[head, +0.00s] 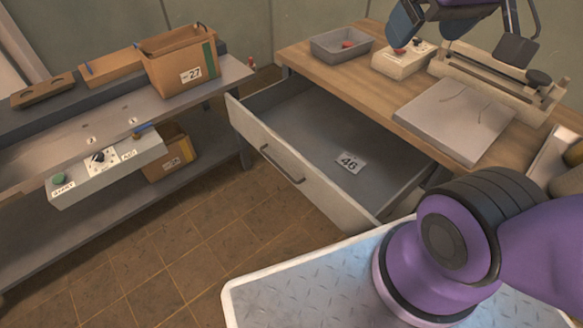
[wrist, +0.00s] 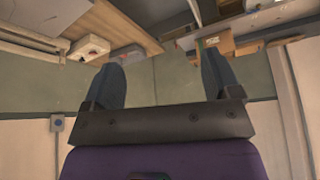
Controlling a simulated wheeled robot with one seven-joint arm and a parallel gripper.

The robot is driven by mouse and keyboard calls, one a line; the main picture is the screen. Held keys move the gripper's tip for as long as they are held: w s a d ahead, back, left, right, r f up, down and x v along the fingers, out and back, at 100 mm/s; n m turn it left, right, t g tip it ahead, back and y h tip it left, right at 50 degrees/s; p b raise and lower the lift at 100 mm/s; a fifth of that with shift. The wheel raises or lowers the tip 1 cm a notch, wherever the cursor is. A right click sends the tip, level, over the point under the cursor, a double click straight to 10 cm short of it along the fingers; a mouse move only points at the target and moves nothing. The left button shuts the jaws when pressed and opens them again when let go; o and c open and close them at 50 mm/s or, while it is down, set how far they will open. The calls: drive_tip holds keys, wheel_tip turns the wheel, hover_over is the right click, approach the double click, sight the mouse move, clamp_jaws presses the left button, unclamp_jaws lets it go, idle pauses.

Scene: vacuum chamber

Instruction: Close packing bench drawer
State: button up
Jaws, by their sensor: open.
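The packing bench drawer (head: 308,171) is pulled out under the wooden bench top (head: 345,75). The wrist view appears upside down, and I cannot make out the drawer there.
A grey tray (head: 342,44) with a red item, a white control box (head: 404,59), a sealer-like device (head: 495,75) and a pale flat plate (head: 455,118) are on the bench. A conveyor table with a carton (head: 181,62) stands left. Tiled floor (head: 215,240) before the drawer is clear.

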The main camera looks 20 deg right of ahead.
drive_tip(key=shift+a, duration=0.25)
